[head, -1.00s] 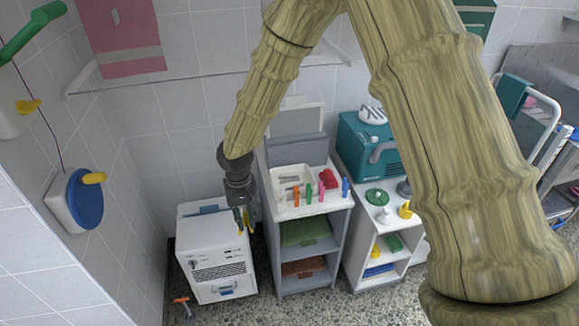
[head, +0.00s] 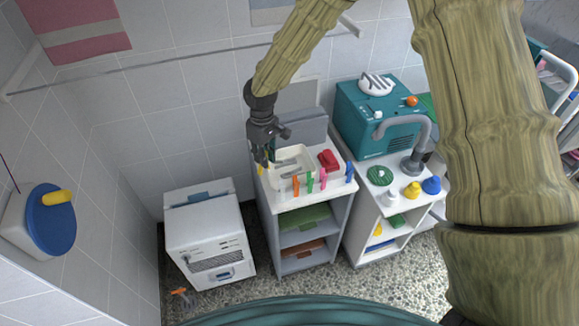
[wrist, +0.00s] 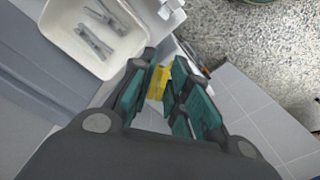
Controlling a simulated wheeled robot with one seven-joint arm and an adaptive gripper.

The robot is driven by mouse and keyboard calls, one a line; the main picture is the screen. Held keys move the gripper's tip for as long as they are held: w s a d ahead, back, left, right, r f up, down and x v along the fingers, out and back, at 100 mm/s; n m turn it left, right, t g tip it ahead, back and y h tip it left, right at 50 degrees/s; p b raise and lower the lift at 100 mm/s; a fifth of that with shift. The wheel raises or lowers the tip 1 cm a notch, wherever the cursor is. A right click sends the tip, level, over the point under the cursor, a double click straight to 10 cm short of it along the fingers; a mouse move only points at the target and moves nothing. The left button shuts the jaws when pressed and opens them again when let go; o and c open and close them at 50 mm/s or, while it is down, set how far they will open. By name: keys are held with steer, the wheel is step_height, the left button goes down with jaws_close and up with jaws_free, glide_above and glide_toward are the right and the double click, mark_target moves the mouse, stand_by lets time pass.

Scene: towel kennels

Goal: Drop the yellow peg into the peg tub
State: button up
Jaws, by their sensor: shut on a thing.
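The yellow peg (wrist: 159,83) is between the teal finger pads of my gripper (wrist: 165,100) in the wrist view. In the head view my gripper (head: 263,160) is at the left side of the shelf unit's top, just left of the tub, and only a sliver of the yellow peg (head: 260,170) shows. The peg tub (head: 297,152) is a shallow white tray with grey pegs lying in it. In the wrist view the tub (wrist: 72,18) is at the upper left, with the yellow peg outside it, to the right of its near corner.
Orange (head: 295,185), green (head: 310,181), pink (head: 323,178) and blue (head: 349,172) pegs stand along the shelf top's front edge. A red object (head: 328,160) lies right of the tub. A grey panel (head: 300,135) stands behind. A white machine (head: 207,235) stands left, lower down.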

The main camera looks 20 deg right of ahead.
steer(key=w+d+f+n, duration=0.4)
steer(key=w+d+n, duration=0.3)
steer(key=d+n, duration=0.4)
steer(key=shift+s+d+f+b, duration=0.1)
steer(key=shift+d+f+b, duration=0.15)
steer(key=shift+f+b, duration=0.95)
steer(key=shift+s+d+f+b, duration=0.15)
steer(key=shift+f+b, duration=0.25)
steer(key=shift+f, duration=1.45)
steer(key=o, duration=0.9)
steer(key=shift+c, duration=0.2)
steer(key=shift+r, duration=0.15)
step_height(320, 180, up, 7)
steer(key=shift+r, duration=0.1)
